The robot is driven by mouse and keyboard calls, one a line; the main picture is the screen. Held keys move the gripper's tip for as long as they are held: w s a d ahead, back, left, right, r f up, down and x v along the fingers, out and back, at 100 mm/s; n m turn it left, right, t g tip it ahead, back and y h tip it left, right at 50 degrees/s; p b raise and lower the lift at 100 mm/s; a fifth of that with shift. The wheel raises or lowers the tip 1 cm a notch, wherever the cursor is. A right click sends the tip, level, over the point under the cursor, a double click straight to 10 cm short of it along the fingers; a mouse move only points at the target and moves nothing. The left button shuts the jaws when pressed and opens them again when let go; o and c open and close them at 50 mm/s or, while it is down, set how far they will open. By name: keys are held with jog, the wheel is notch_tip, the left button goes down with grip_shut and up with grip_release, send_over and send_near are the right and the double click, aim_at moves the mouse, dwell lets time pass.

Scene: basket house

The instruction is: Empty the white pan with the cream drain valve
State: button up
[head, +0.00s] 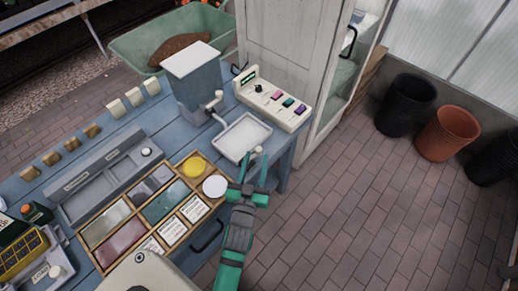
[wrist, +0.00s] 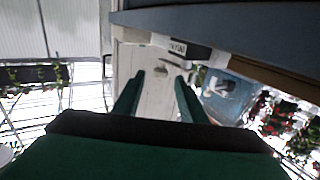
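The white pan (head: 243,136) is a shallow tray on the blue table, in front of the blue-grey hopper. A small cream piece (head: 258,149) shows at its near right corner, perhaps the drain valve; it is too small to be sure. I cannot tell what is in the pan. My green gripper (head: 255,167) is near the pan's near right corner, at the table's front edge; I cannot tell whether it touches anything. In the wrist view my gripper (wrist: 157,88) has its two fingers apart with nothing between them. The pan is not recognisable there.
The hopper (head: 197,83) has a white lid and a cream crank (head: 214,105). A wooden sectioned tray (head: 145,213) and a white disc (head: 215,186) lie to the left. The brick floor at right is clear before the pots (head: 446,133).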

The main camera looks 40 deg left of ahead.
aim_at(259, 152)
jog(key=x, duration=0.4)
jog(key=shift+d, duration=0.1)
jog(key=shift+w+a, duration=0.3)
jog(key=shift+w, duration=0.15)
jog(key=shift+a, duration=0.2)
grip_shut()
